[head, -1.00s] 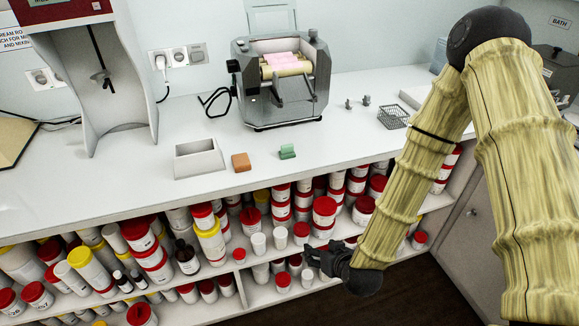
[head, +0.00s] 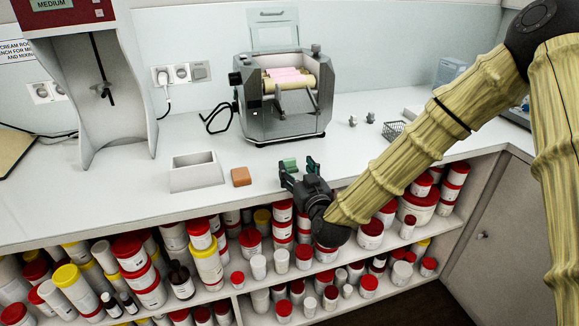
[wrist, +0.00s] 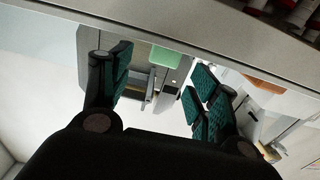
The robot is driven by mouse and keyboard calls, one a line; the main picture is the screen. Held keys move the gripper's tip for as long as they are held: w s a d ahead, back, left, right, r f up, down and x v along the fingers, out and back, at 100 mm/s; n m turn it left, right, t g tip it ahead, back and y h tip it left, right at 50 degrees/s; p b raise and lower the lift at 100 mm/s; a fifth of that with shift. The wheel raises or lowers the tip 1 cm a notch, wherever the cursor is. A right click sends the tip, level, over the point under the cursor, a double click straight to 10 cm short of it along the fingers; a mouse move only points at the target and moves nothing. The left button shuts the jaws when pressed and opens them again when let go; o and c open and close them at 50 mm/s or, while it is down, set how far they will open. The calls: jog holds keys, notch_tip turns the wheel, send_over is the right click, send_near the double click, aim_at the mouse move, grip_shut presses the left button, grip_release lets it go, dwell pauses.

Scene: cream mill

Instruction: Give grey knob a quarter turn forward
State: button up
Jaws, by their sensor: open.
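The grey mill (head: 285,125) with pale rollers stands at the back of the white counter. A dark grey knob (head: 316,49) sits on its top right corner, and another dark knob (head: 235,78) is at its upper left side. I cannot tell which one the task means. My gripper (head: 298,168) is open and empty at the counter's front edge, in front of the mill and well short of both knobs. In the wrist view its spread fingers (wrist: 160,88) frame part of the mill, with no knob clearly visible.
A green block (head: 289,163) lies just behind my gripper, partly hidden by it. An orange block (head: 241,176) and an open white box (head: 196,171) stand to the left. Two small grey pieces (head: 361,119) and a wire basket (head: 394,130) are at the right. Tubs fill the shelves below.

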aim_at(290, 159)
jog(key=shift+p+x, duration=0.55)
jog(key=shift+x, duration=2.3)
jog(key=shift+a, duration=0.15)
jog(key=c, duration=1)
jog(key=shift+r, duration=0.15)
